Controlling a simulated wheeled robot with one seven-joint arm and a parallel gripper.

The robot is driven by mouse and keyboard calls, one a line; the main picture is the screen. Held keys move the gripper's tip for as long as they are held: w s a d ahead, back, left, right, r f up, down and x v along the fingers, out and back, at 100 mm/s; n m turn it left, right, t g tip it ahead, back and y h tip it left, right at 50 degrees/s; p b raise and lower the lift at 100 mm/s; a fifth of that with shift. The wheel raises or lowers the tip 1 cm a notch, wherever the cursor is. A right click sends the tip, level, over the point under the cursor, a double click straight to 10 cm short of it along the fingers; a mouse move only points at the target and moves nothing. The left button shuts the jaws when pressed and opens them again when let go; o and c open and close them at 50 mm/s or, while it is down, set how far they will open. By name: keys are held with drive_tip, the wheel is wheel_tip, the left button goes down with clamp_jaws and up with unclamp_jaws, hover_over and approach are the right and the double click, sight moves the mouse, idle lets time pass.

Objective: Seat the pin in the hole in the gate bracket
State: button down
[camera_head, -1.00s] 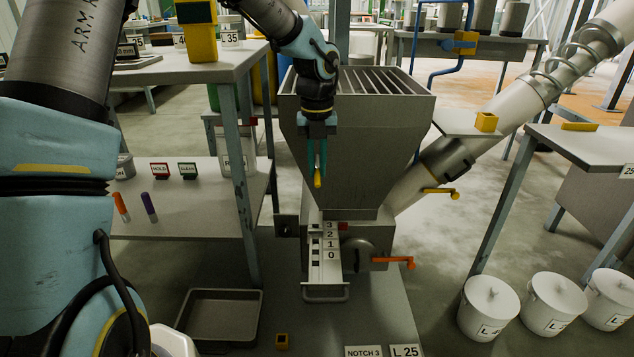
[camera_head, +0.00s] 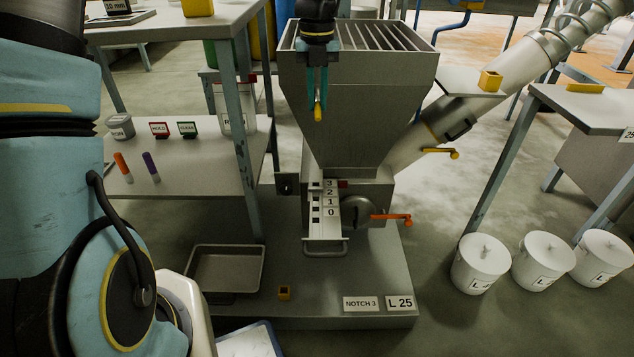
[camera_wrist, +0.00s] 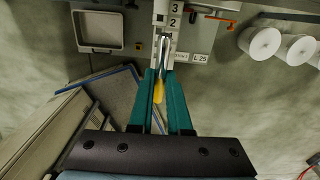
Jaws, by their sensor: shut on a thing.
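My gripper (camera_head: 317,85) is shut on the pin (camera_head: 318,111), whose yellow end sticks out below the green fingers in the head view. In the wrist view the fingers (camera_wrist: 164,76) close around the pin's yellow grip (camera_wrist: 158,91), and a grey shaft reaches toward the gate. In the head view the gripper appears in front of the hopper, well above the gate bracket (camera_head: 345,239). The bracket has a pale strip with dark square holes beside the labels 3, 2, 1 and 0. The pin is apart from the bracket. Which hole it lines up with cannot be told.
The grey hopper (camera_head: 358,100) stands above the gate. An orange-handled crank (camera_head: 392,217) sticks out to its right. A grey tray (camera_head: 226,270), a small yellow block (camera_head: 284,293) and signs reading NOTCH 3 (camera_head: 361,304) and L 25 (camera_head: 400,303) lie on the base plate.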

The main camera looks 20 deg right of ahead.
drive_tip(key=b, duration=0.7)
hover_over(317, 202)
wheel_tip(317, 202, down, 24)
drive_tip(key=shift+r, duration=0.1)
drive_tip(key=shift+f, duration=1.55)
drive_tip(key=shift+f, duration=0.1)
drive_tip(key=c, duration=0.9)
unclamp_jaws()
drive_tip(key=shift+f, duration=0.1)
drive_tip(key=shift+o, duration=0.2)
drive_tip(key=shift+f+b, duration=0.2)
drive_tip(key=shift+b, duration=0.35)
wheel_tip(317, 202, up, 11)
drive_tip(key=p, duration=0.3)
drive_tip(key=shift+r+p, duration=0.15)
drive_tip(key=shift+p, duration=0.15)
